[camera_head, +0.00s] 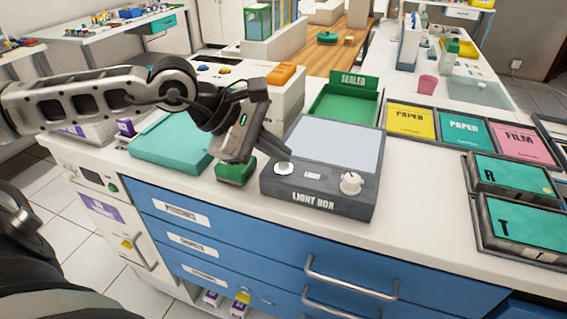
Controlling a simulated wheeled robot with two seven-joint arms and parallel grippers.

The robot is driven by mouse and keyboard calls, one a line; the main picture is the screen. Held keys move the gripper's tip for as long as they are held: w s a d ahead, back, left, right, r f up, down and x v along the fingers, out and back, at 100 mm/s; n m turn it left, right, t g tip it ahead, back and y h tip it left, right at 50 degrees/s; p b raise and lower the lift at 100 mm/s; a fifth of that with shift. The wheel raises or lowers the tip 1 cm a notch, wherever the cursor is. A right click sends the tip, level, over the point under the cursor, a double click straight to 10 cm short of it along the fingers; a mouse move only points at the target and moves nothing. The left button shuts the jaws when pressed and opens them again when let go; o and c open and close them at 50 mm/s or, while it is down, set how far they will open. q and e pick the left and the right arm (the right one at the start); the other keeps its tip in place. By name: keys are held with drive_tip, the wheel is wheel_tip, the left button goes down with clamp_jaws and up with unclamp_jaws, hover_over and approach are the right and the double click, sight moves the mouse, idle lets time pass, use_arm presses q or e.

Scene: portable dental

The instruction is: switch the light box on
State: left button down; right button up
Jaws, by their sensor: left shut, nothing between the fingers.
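The light box (320,203) is a dark grey box with a pale, flat panel (332,146) on top, standing near the front edge of the white counter. On its sloped front are a round white button (284,168) on the left, a "LIGHT" label, and a white knob (351,183) on the right. My left gripper (287,155) comes in from the left, shut and empty, with its fingertips at the white button. I cannot tell whether they touch it. The panel looks pale grey-blue; I cannot tell if it is lit. My right gripper is not in view.
A teal tray (172,143) and a small green object (235,173) lie left of the light box. A green "SEALED" tray (345,104) stands behind it. Yellow, teal and pink panels (411,120) and "R" and "T" boxes (513,177) are to the right. Blue drawers (270,245) are below.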

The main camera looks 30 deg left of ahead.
sight(277, 170)
use_arm(q)
wheel_tip(277, 170, up, 6)
drive_tip(key=p, duration=0.3)
drive_tip(key=shift+p, duration=0.3)
idle(0.6)
